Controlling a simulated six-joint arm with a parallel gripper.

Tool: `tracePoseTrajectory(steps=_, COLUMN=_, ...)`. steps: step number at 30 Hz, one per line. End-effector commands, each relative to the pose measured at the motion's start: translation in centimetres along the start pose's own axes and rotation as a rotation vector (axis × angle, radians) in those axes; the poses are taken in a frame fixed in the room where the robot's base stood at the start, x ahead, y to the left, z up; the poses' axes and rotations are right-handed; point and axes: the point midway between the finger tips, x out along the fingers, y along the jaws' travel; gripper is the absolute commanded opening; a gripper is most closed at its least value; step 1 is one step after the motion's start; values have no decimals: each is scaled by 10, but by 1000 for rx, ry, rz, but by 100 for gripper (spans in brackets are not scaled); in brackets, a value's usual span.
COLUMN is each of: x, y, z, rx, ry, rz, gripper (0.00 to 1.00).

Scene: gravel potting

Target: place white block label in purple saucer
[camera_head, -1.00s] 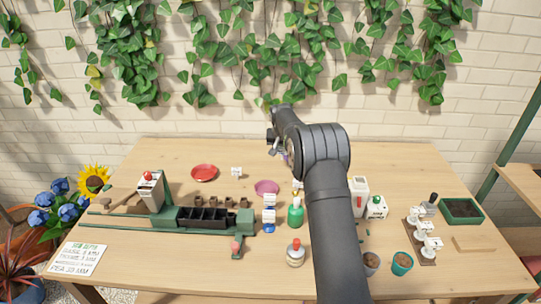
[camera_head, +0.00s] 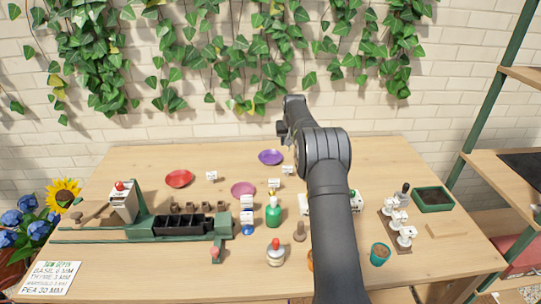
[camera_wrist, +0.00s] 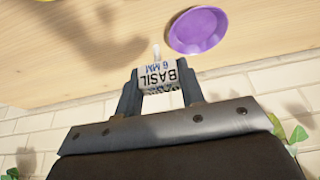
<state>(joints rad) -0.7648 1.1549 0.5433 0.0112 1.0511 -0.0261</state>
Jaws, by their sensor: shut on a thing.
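My gripper (camera_wrist: 158,92) is shut on a white block label (camera_wrist: 160,72) in the wrist view. The block bears the dark text "BASIL 6 MM". The purple saucer (camera_wrist: 198,30) lies beyond the block, up and to the right in that view, apart from it. In the head view the purple saucer (camera_head: 270,157) is empty at the back of the table, left of my arm. My gripper (camera_head: 282,129) shows above and behind it there. The held block cannot be made out in the head view.
A red saucer (camera_head: 179,178) and a magenta saucer (camera_head: 243,190) lie to the left. Small white blocks (camera_head: 211,176) stand near them. A green bottle (camera_head: 273,213), a seeder with a dark tray (camera_head: 183,224) and pots are nearer the front. The brick wall (camera_head: 230,125) rises behind the table.

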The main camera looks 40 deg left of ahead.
Motion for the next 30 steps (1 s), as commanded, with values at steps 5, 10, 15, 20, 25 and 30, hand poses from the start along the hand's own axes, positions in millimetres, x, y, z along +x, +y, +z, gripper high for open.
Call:
tracePoseTrajectory(steps=5, x=31, y=-36, z=-8, rx=-3, ry=0, rz=0, gripper=14)
tracePoseTrajectory(steps=10, x=50, y=-59, z=-14, rx=-1, ry=0, rz=0, gripper=14)
tracePoseTrajectory(steps=15, x=57, y=-68, z=-16, rx=1, ry=1, rz=1, gripper=14)
tracePoseTrajectory(steps=20, x=66, y=-70, z=-13, rx=1, ry=-1, rz=1, gripper=14)
tracePoseTrajectory(steps=25, x=89, y=-70, z=-3, rx=1, ry=-1, rz=1, gripper=14)
tracePoseTrajectory(steps=30, x=95, y=-70, z=-1, rx=1, ry=1, rz=1, gripper=14)
